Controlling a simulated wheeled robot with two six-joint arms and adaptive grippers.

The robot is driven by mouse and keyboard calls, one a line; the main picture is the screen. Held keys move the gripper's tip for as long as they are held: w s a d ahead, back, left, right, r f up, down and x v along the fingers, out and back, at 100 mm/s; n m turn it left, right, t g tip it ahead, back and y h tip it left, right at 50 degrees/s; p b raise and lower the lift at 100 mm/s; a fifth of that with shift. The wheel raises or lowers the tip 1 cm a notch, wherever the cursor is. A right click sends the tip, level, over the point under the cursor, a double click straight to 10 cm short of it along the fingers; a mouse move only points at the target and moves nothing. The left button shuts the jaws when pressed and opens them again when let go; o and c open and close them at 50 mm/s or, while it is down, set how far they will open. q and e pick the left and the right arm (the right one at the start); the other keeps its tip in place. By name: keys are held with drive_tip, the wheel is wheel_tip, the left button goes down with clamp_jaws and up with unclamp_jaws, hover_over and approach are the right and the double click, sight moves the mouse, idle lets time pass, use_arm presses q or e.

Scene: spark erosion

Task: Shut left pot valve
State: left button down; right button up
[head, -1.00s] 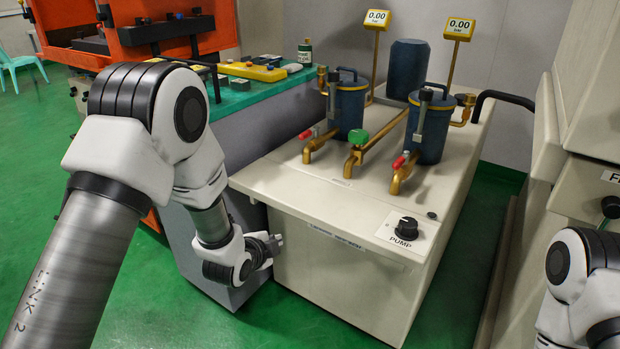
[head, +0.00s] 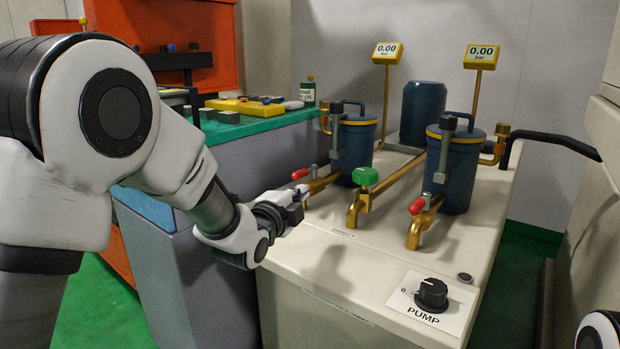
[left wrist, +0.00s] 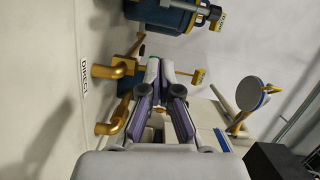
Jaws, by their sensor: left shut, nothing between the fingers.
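The left pot (head: 355,150) is a dark blue cylinder with a handle on its lid. Its valve has a red lever (head: 300,174) on a brass tap (head: 322,182) low in front of it. My left gripper (head: 303,194) is just in front of that tap, near the red lever, and partly hides the spout. Whether it touches the lever cannot be told. In the left wrist view its fingers (left wrist: 160,68) are together with nothing between them. A brass pipe (left wrist: 114,70) shows beside them, and a blue pot (left wrist: 163,14) beyond. My right gripper is out of view.
A green-handled middle tap (head: 365,177) and the right pot (head: 452,170) with its red lever (head: 416,206) stand to the right. The pump knob (head: 432,293) is at the front. A green-topped bench (head: 225,130) is at the left. The front cabinet top is clear.

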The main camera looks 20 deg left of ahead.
use_arm(q)
drive_tip(key=b, duration=0.2)
approach(305, 175)
drive_tip(key=w+d, duration=0.5)
drive_tip(key=d, duration=0.1)
drive_tip(key=a, duration=0.2)
drive_tip(key=w+a+b, duration=0.1)
drive_tip(key=a, duration=0.1)
drive_tip(key=shift+w+a+r, duration=0.1)
drive_tip(key=shift+w+r, duration=0.1)
drive_tip(key=shift+a, duration=0.1)
